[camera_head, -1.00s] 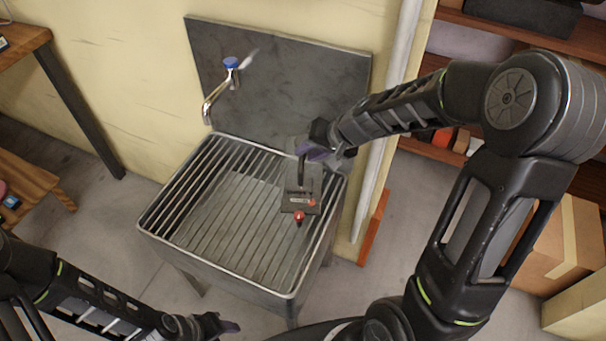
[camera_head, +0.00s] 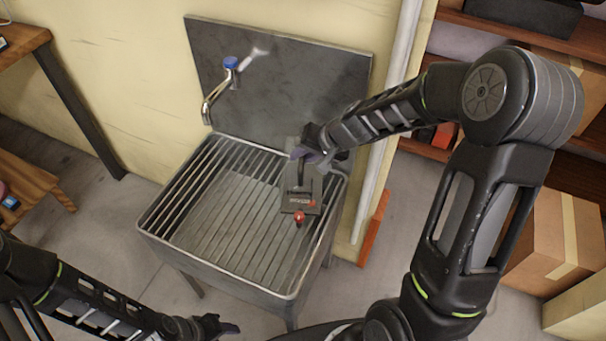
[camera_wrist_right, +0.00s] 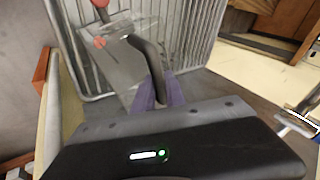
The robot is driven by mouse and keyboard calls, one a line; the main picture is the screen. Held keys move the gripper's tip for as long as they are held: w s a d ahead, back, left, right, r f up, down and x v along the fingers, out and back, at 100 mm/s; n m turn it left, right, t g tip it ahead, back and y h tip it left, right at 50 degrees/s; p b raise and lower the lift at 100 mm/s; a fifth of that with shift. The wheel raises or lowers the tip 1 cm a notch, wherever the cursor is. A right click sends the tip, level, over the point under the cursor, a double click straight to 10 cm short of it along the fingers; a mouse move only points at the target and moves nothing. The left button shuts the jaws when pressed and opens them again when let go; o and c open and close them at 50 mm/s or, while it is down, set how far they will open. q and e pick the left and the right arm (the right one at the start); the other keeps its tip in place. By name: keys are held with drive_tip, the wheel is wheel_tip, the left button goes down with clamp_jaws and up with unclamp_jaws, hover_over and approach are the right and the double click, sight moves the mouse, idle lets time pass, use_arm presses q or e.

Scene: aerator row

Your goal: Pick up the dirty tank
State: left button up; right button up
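The tank (camera_head: 300,203) is a small grey, partly see-through box with a red knob and a dark curved handle. It is over the right side of the slatted metal sink; I cannot tell whether it touches the slats. My right gripper (camera_head: 311,152) is at its handle. In the right wrist view the purple fingers (camera_wrist_right: 162,93) close on the black handle of the tank (camera_wrist_right: 122,62). My left gripper (camera_head: 222,326) is low at the bottom of the head view, away from the sink, and its opening is unclear.
The metal sink (camera_head: 215,268) stands against the wall with a blue-topped tap (camera_head: 231,64) at its back left. A white pipe (camera_head: 402,45) and shelves (camera_head: 470,33) are to the right. A cardboard box (camera_head: 548,240) stands at far right. A wooden table (camera_head: 25,38) is at far left.

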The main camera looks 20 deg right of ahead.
clamp_jaws()
idle(1.0)
drive_tip(key=shift+w+d+r, duration=0.1)
drive_tip(key=shift+r, duration=0.05)
